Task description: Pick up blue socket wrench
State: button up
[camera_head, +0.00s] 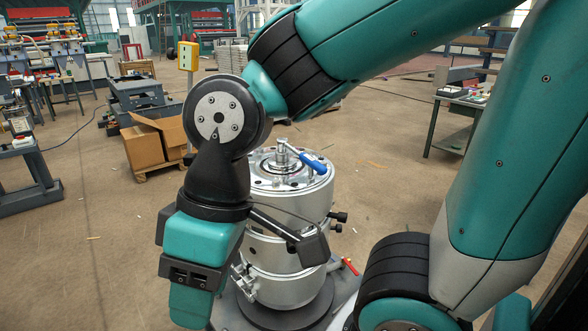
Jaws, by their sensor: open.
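The blue socket wrench (314,163) rests on top of the silver cylindrical extruder (290,182). Its blue handle points right and slightly toward me, and its silver head end is by the raised metal fitting at the centre of the top. My gripper (195,278) hangs in front of and to the left of the extruder, pointing down. It is open and apart from the wrench. Its teal and black housing and my arm hide part of the extruder's left side. The fingertips are not clearly visible.
A red-handled part (350,266) is at the extruder's base on the right. Black knobs (338,217) stick out of its right side. Cardboard boxes (158,138) stand behind to the left, and a green table (458,112) stands at the right. Floor around the extruder is mostly clear.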

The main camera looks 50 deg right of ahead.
aim_at(282, 142)
jog(key=u, duration=0.4)
jog(key=k, duration=0.9)
jog(key=z, duration=0.4)
jog(key=i, duration=0.85)
jog(key=z, duration=0.45)
